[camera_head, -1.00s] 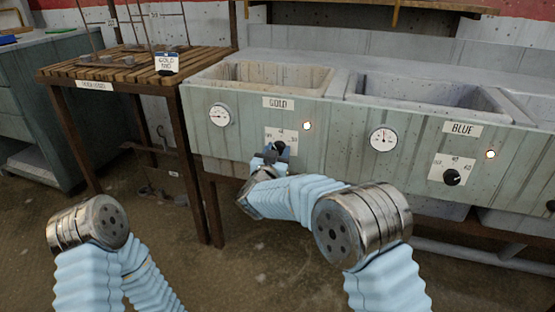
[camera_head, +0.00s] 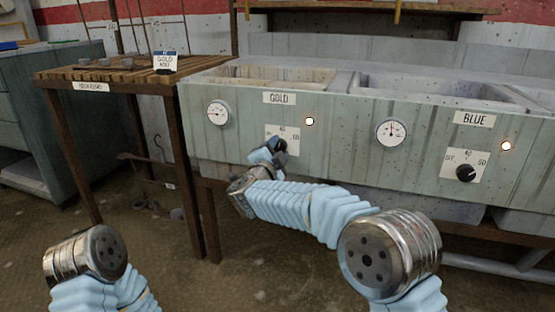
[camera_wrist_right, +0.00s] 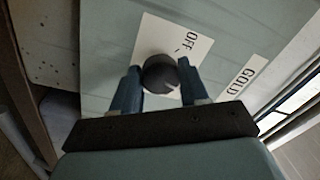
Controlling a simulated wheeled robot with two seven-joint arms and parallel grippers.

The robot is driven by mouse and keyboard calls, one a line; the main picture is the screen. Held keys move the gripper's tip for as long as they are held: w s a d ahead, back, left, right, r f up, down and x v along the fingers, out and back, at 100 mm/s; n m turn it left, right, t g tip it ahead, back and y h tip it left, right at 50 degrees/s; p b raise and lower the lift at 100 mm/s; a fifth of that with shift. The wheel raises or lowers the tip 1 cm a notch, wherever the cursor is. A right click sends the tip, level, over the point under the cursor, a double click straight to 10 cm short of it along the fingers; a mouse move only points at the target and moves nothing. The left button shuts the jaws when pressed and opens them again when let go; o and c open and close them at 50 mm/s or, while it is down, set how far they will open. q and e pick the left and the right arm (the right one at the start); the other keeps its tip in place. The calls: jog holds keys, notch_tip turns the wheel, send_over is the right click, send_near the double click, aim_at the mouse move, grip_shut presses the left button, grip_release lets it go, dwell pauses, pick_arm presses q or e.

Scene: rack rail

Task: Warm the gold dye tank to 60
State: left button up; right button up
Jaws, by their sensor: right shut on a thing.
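The gold tank (camera_head: 250,86) is the left basin of a grey-green wooden bench, with a GOLD label (camera_head: 279,98). Its dial plate (camera_head: 290,133) carries a dark knob (camera_head: 280,144), also seen in the right wrist view (camera_wrist_right: 159,74). My right gripper (camera_head: 269,152) is at this knob. In the right wrist view, its two blue fingers (camera_wrist_right: 158,82) sit either side of the knob, shut on it. OFF shows on the plate; the knob's setting is hard to read. The gold gauge (camera_head: 217,113) is too small to read. My left gripper is out of view.
The blue tank (camera_head: 440,92) stands to the right with its own gauge (camera_head: 391,133), knob (camera_head: 466,173) and glowing lamp (camera_head: 506,146). A glowing lamp (camera_head: 309,121) is beside the gold dial. A slatted wooden table (camera_head: 120,73) stands left, bearing a small GOLD-labelled container (camera_head: 165,63).

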jog(key=shift+f+m+b, duration=0.25)
jog(key=shift+m+b, duration=0.15)
jog(key=shift+m, duration=0.6)
jog(key=shift+r+m, duration=0.1)
jog(key=shift+m, duration=0.9)
jog(key=m+h, duration=0.1)
jog(key=m, duration=0.4)
jog(key=shift+a+m+g, duration=0.1)
jog(key=shift+m+g, duration=0.2)
jog(key=o, duration=1)
jog(key=shift+r, duration=0.15)
jog(key=shift+o, duration=0.2)
jog(key=v, duration=1.3)
jog(key=shift+s, duration=0.4)
jog(key=shift+w, duration=0.1)
